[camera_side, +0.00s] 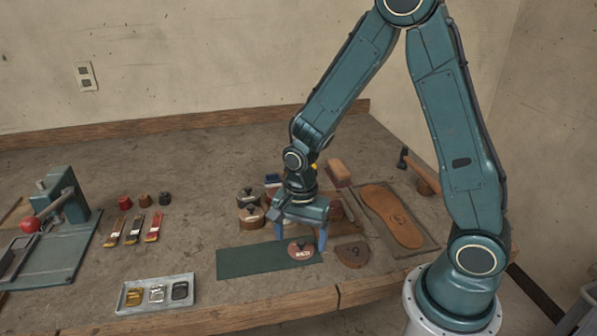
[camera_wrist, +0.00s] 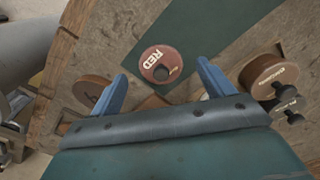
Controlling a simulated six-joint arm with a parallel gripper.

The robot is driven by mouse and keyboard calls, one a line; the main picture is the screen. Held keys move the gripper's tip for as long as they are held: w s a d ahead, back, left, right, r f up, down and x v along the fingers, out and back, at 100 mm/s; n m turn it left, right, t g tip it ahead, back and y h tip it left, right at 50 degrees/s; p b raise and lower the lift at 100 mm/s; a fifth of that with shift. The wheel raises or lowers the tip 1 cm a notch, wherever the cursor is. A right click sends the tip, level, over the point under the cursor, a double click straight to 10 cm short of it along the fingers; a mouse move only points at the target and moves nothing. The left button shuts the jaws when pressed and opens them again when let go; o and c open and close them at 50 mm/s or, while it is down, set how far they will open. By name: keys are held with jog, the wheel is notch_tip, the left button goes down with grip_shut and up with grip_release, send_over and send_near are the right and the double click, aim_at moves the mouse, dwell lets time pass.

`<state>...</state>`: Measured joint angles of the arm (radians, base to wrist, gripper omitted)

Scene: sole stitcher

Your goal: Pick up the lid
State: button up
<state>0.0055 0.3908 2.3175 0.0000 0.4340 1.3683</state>
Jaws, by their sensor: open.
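A round dark red lid (camera_side: 301,249) marked "RED", with a small dark knob, lies on the right end of the dark green mat (camera_side: 250,259). It also shows in the wrist view (camera_wrist: 152,58), seen from above, between and just beyond my fingertips. My gripper (camera_side: 301,238) is open and empty above and behind the lid, pointing down. In the wrist view its two blue fingers (camera_wrist: 163,70) stand wide apart on either side of the lid, with no clear contact.
A metal tray (camera_side: 157,294) is at the front left. Brushes (camera_side: 133,229) lie farther back; the bench's front edge is near.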

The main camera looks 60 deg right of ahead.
jog(key=shift+f, duration=1)
jog(key=c, duration=1.1)
